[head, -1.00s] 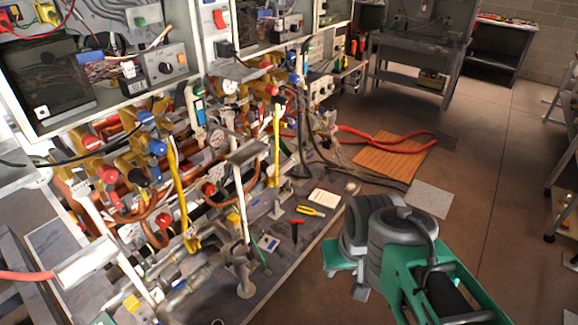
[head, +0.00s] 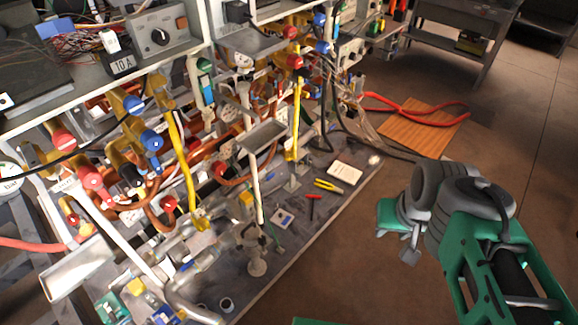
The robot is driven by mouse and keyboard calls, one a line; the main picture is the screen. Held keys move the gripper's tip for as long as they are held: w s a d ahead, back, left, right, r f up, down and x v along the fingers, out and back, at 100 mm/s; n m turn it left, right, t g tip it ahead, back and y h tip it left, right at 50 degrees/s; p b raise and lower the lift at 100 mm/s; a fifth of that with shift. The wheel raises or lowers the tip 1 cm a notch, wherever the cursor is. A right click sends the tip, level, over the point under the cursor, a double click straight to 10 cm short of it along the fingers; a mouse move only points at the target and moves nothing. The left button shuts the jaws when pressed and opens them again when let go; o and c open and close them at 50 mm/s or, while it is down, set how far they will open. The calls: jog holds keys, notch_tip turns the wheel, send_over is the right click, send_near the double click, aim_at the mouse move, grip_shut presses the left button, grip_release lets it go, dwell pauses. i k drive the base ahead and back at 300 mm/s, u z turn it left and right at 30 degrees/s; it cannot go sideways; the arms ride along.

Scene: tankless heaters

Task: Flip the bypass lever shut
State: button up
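Which part is the bypass lever I cannot tell. The piping holds a long yellow bar (head: 184,172) at centre left and another yellow bar (head: 296,115) farther back, both nearly upright. Red round handles (head: 63,139) and blue round handles (head: 151,140) sit on the brass valves at left. My arm, green and grey, is at the right over open floor, well apart from the piping. My gripper (head: 405,232) seems to be at its folded end. Its fingers are not clear, and nothing is seen held.
A grey bench shelf (head: 300,222) below the pipes carries yellow pliers (head: 328,186), a red-handled tool (head: 313,204) and a pale notepad (head: 345,173). Grey metal trays (head: 262,136) jut out in front of the pipes. An orange board (head: 420,128) with red hose lies on the floor behind.

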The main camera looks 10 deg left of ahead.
aim_at(272, 175)
jog(key=u, duration=0.35)
jog(key=i, duration=0.85)
jog(key=u, duration=0.55)
